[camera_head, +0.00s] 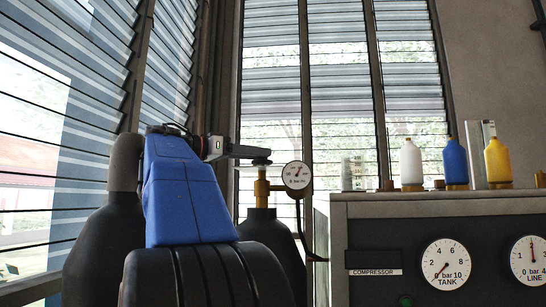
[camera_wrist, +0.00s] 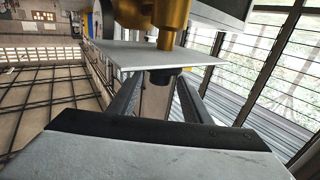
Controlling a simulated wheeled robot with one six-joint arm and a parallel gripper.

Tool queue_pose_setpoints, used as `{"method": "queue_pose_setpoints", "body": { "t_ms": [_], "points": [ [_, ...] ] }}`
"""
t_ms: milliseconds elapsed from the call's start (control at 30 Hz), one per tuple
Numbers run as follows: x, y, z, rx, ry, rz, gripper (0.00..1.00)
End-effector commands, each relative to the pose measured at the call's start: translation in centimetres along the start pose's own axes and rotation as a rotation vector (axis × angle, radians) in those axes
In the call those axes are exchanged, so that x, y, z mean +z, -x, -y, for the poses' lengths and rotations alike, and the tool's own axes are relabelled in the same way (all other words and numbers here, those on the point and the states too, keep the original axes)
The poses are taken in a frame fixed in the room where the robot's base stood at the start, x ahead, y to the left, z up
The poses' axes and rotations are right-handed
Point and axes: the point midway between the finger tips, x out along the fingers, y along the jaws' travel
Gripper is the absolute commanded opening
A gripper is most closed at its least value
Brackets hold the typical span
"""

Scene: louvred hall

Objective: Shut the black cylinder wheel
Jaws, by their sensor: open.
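The black cylinder (camera_head: 284,232) stands beyond my blue arm, partly hidden by it. A brass valve (camera_head: 262,187) with a round gauge (camera_head: 297,176) is on its top. The small dark wheel (camera_head: 261,162) sits on the valve, right at the end of my gripper (camera_head: 264,153). In the wrist view, the brass valve (camera_wrist: 170,14) is at the top, with a pale flat plate (camera_wrist: 120,54) below it. A dark piece, apparently the wheel (camera_wrist: 162,77), shows between the tips of my open gripper (camera_wrist: 162,84). I cannot tell whether the fingers touch it.
Another dark cylinder (camera_head: 92,250) with a grey cap stands at the left. The compressor cabinet (camera_head: 440,208) is at the right, with dials on its front and white, blue and yellow bottles (camera_head: 409,162) on top. Louvred windows (camera_head: 345,80) stand behind. A dark hose (camera_head: 304,235) hangs beside the valve.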

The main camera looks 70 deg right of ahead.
Motion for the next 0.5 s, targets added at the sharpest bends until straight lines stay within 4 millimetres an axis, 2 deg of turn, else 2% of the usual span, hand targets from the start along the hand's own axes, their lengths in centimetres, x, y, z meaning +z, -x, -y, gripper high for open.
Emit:
{"method": "queue_pose_setpoints", "body": {
  "t_ms": [300,500],
  "points": [
    [0.0,-3.6,-0.1,0.004,0.0,0.0,0.44],
    [0.0,-5.3,-0.1,0.003,0.0,0.001,0.44]
  ]
}}
